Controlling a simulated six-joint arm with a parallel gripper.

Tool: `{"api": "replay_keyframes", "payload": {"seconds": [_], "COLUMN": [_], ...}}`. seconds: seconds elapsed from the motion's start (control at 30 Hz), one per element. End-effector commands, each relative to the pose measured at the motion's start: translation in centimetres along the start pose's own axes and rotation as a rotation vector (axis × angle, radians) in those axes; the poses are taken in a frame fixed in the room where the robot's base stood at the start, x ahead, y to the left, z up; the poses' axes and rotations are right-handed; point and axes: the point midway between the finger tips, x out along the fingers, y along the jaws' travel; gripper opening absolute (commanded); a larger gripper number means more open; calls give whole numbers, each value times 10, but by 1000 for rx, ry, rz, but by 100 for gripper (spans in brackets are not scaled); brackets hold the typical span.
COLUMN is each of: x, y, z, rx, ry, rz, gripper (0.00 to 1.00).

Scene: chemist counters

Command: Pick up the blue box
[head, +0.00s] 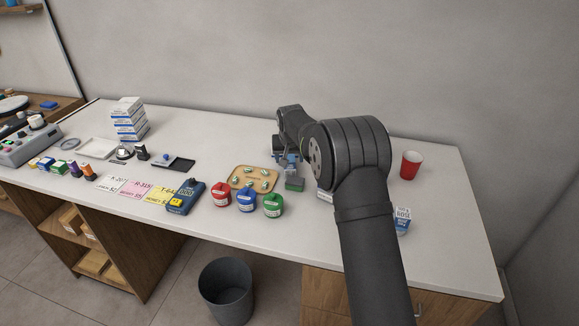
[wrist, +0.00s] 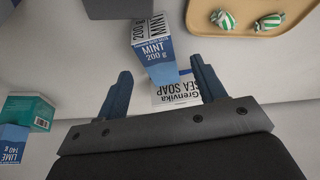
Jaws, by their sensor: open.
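A blue-and-white box marked MINT 200 g (wrist: 158,48) stands ahead of my gripper in the wrist view, between the lines of the two fingers. Another blue-and-white box, marked LIME 140 g (wrist: 14,143), is at the lower left. My gripper (wrist: 161,66) is open, with blue fingers apart and nothing held. In the head view my gripper (head: 287,160) is over the counter near the wooden tray, partly hidden by my arm.
Red, blue and green containers (head: 247,203) stand at the front. A red cup (head: 410,165) and a blue-and-white box (head: 402,224) are right of my arm.

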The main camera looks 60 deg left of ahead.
Motion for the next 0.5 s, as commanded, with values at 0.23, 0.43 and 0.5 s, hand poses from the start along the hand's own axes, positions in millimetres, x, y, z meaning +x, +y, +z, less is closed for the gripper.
{"api": "replay_keyframes", "payload": {"seconds": [0.23, 0.43, 0.5], "x": [32, 47, 47], "y": [1, 1, 1], "z": [-8, -8, -8], "rx": [1, 0, 0], "ry": [-3, -1, -1], "rz": [0, -1, -1], "gripper": [64, 64, 64]}}
